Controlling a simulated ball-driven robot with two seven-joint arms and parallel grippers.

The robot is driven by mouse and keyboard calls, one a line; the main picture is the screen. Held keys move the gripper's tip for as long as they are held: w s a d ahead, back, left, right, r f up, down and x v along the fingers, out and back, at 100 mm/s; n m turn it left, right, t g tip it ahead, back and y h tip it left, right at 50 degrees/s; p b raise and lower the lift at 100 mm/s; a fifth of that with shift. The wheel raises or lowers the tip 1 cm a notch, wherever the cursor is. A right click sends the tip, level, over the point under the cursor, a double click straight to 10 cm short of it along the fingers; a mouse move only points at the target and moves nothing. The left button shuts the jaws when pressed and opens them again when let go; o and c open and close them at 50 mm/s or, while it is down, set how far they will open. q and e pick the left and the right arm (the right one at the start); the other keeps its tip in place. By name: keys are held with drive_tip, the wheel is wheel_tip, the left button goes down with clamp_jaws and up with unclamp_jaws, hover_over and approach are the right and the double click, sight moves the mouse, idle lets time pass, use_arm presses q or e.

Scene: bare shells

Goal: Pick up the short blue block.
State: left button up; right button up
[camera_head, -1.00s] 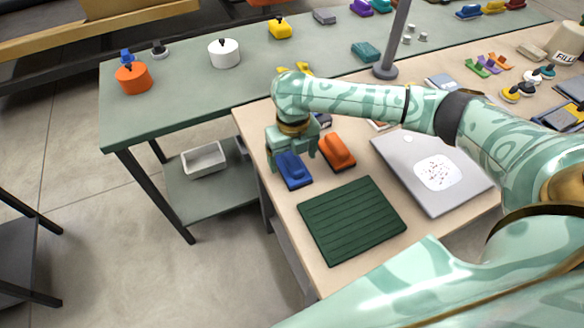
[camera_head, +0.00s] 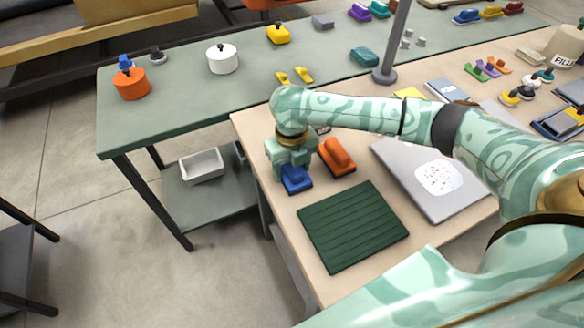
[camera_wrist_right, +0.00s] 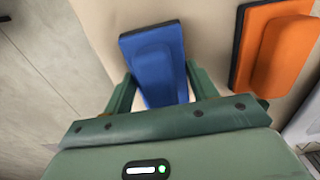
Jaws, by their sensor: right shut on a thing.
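The short blue block (camera_head: 296,180) lies near the left edge of the wooden table, with a raised part on a dark base. It also shows in the right wrist view (camera_wrist_right: 155,62), between the fingers. My right gripper (camera_head: 292,165) is over it from behind, shut on its raised part. In the right wrist view the fingers of my right gripper (camera_wrist_right: 158,85) stand on either side of the blue block. The block appears to rest on the table; I cannot tell any gap under it. My left gripper is not in view.
An orange block (camera_head: 337,158) lies close on the right of the blue one. A dark green ribbed mat (camera_head: 353,228) lies in front, and a grey panel (camera_head: 405,165) to the right. A green table (camera_head: 165,110) with pots stands behind.

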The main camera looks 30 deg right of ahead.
wheel_tip(320, 180, up, 3)
drive_tip(key=shift+r+p, duration=0.2)
drive_tip(key=shift+p, duration=0.55)
drive_tip(key=s+d+r+p, duration=0.2)
drive_tip(key=r, duration=0.1)
drive_tip(key=s+r+p, duration=0.1)
drive_tip(key=s+r, duration=0.1)
drive_tip(key=shift+d+r, duration=0.2)
drive_tip(key=shift+d, duration=0.2)
drive_tip(key=s+d+r+p, duration=0.2)
drive_tip(key=s+d+r, duration=0.1)
drive_tip(key=s+d, duration=0.2)
drive_tip(key=s, duration=0.2)
drive_tip(key=shift+s+r, duration=0.3)
drive_tip(key=o, duration=0.3)
drive_tip(key=shift+c, duration=0.7)
